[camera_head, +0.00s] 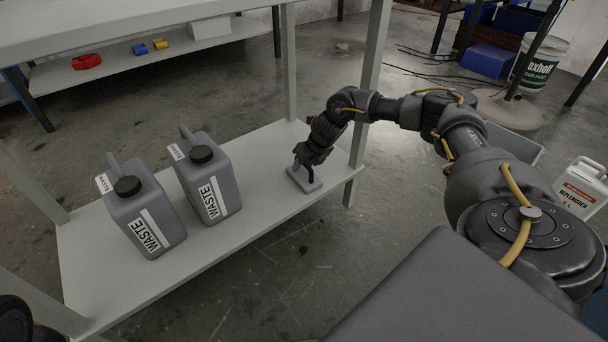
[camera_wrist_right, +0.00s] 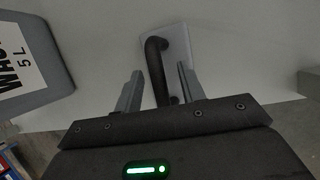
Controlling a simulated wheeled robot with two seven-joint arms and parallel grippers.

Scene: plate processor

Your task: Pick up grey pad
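The grey pad (camera_head: 304,180) lies on the right end of the low shelf. In the right wrist view it is a pale rectangular block (camera_wrist_right: 177,45) with a dark curved handle (camera_wrist_right: 155,62) on top. My right gripper (camera_head: 302,164) is right over the pad and partly covers it in the head view. In the right wrist view the two fingers (camera_wrist_right: 158,88) stand apart on either side of the handle, with gaps visible. My left gripper is not in view; a dark piece at the bottom left corner of the head view may be part of my left arm.
Two grey waste canisters (camera_head: 144,216) (camera_head: 210,184) stand on the low shelf (camera_head: 262,226), left of the pad. A grey table leg (camera_head: 370,95) rises near my right forearm. A white replenisher canister (camera_head: 580,188) stands at the right. The shelf between pad and canisters is clear.

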